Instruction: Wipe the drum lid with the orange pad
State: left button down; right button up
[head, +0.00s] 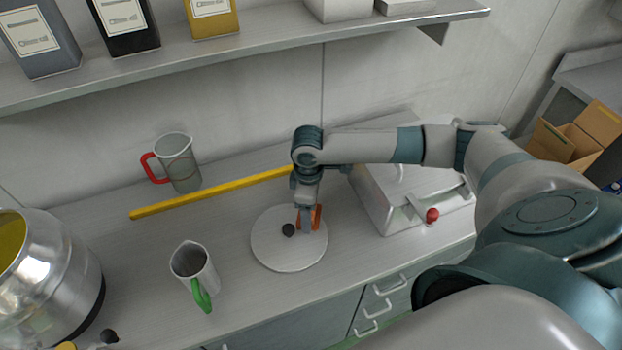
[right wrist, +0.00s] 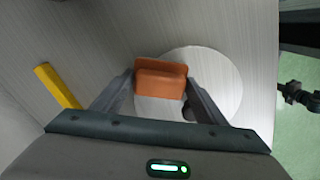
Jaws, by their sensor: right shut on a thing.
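The drum lid (head: 275,256) is a pale round disc with a dark knob (head: 288,230), lying on the counter in the head view. It also shows in the right wrist view (right wrist: 222,75). My right gripper (head: 308,228) points down over the lid, beside the knob. It is shut on the orange pad (head: 316,217), which shows between the fingers in the right wrist view (right wrist: 160,82). Whether the pad touches the lid I cannot tell. My left gripper is not in view.
A yellow bar (head: 210,193) lies behind the lid. A red-handled jug (head: 180,163) and a green-handled jug (head: 190,262) stand left. A metal box (head: 385,205) with a red knob (head: 432,215) is right of the lid. A shiny drum (head: 55,275) stands far left.

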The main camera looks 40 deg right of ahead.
jog(key=shift+w+r, duration=0.1)
dwell(0.3)
notch_tip(320, 180, up, 4)
jog(key=p, duration=0.3)
jog(key=shift+f+p, duration=0.25)
jog(key=shift+p, duration=0.1)
jog(key=shift+r+p, duration=0.5)
jog(key=shift+r, duration=0.7)
jog(key=shift+r, duration=1.5)
